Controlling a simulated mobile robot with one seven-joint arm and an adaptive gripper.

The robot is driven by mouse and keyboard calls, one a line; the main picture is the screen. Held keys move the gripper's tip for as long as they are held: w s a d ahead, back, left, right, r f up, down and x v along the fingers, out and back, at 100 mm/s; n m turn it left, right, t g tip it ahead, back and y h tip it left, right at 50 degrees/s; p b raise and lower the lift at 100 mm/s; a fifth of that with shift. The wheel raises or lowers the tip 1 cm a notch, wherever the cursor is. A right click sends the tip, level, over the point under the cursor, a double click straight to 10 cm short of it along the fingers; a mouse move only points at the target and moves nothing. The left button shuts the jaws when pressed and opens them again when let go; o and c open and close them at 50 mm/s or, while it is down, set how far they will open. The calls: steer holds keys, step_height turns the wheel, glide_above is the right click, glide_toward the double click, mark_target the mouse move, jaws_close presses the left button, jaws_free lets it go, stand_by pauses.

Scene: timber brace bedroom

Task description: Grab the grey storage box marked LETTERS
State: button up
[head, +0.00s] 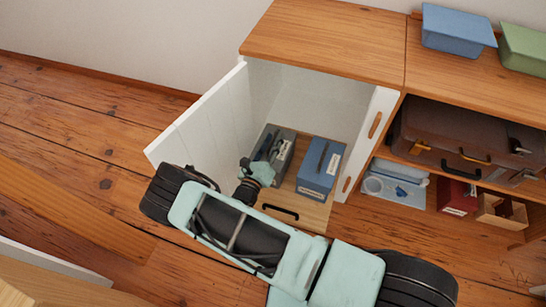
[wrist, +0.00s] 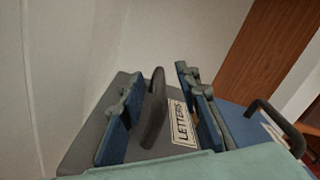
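The grey storage box (head: 285,148) stands inside the open cabinet, on the left of the wooden shelf. In the wrist view the grey box (wrist: 84,143) fills the middle, with a white label (wrist: 180,123) reading LETTERS. A dark handle (wrist: 154,112) stands up from it. My gripper (wrist: 158,85) is open, with one blue-padded finger on each side of the handle and visible gaps between. In the head view my gripper (head: 262,170) is at the near end of the grey box and hides part of it.
A blue box (head: 320,168) stands close on the right of the grey box; its dark handle (wrist: 275,125) shows in the wrist view. The open white cabinet door (head: 205,120) is on the left. A shelf (head: 385,152) with a brown suitcase (head: 460,135) is on the right.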

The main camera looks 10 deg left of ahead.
jaws_close()
stand_by(0.3)
steer(key=shift+r, duration=0.1)
